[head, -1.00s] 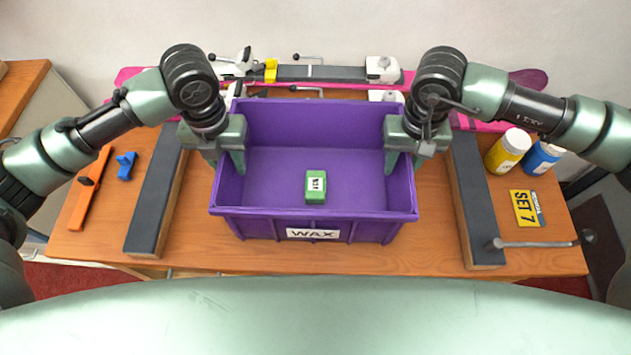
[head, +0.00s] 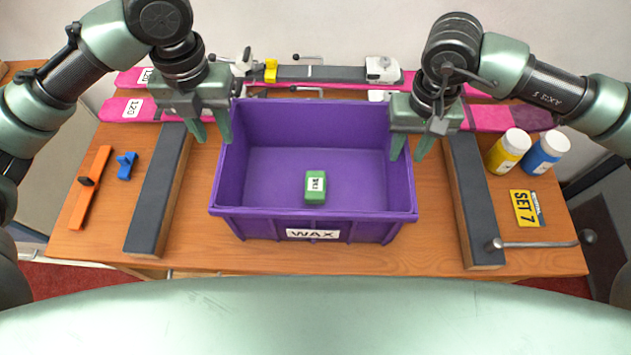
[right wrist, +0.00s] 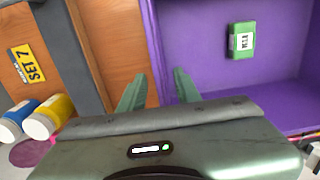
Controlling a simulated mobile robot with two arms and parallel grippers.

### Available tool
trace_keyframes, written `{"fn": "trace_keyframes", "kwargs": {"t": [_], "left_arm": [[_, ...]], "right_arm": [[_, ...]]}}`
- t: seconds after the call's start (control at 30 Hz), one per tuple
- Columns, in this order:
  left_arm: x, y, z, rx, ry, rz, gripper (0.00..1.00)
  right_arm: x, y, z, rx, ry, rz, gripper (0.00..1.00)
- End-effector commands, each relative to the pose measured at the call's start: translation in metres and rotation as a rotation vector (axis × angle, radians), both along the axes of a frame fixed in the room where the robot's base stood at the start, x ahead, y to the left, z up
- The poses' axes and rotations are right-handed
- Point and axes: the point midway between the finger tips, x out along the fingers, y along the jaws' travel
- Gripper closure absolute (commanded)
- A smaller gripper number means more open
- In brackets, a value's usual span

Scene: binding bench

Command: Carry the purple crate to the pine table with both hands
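The purple crate (head: 315,222) stands level on the wooden bench, with a WAX label on its front wall. A small green box (head: 316,187) lies inside it; the crate also shows in the right wrist view (right wrist: 205,75). My right gripper (head: 410,150) is open at the crate's right rim. In the right wrist view its fingers (right wrist: 159,92) stand apart, with the rim between them and no visible grip. I cannot tell which surface is the pine table.
Dark-topped rails (head: 158,195) (head: 472,200) flank the crate. An orange tool (head: 90,188) and blue clip (head: 126,165) lie left. Yellow (head: 508,151) and blue (head: 545,152) jars, a SET 7 card (head: 527,208) and a metal rod (head: 535,244) are right. Pink-ended boards lie behind.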

Motion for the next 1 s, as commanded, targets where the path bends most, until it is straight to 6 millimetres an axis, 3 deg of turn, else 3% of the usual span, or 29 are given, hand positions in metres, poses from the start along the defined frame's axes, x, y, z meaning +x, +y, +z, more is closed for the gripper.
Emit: {"fn": "trace_keyframes", "kwargs": {"t": [0.2, 0.4, 1.0], "left_arm": [[0.0, 0.0, 0.0, 0.0, 0.0, 0.0, 0.67], [0.0, 0.0, 0.0, 0.0, 0.0, 0.0, 0.67], [0.0, 0.0, 0.0, 0.0, 0.0, 0.0, 0.67]], "right_arm": [[0.0, 0.0, 0.045, 0.0, -0.002, 0.002, 0.67], [0.0, 0.0, 0.064, 0.0, 0.0, 0.001, 0.67], [0.0, 0.0, 0.067, 0.0, 0.001, 0.001, 0.67]]}}
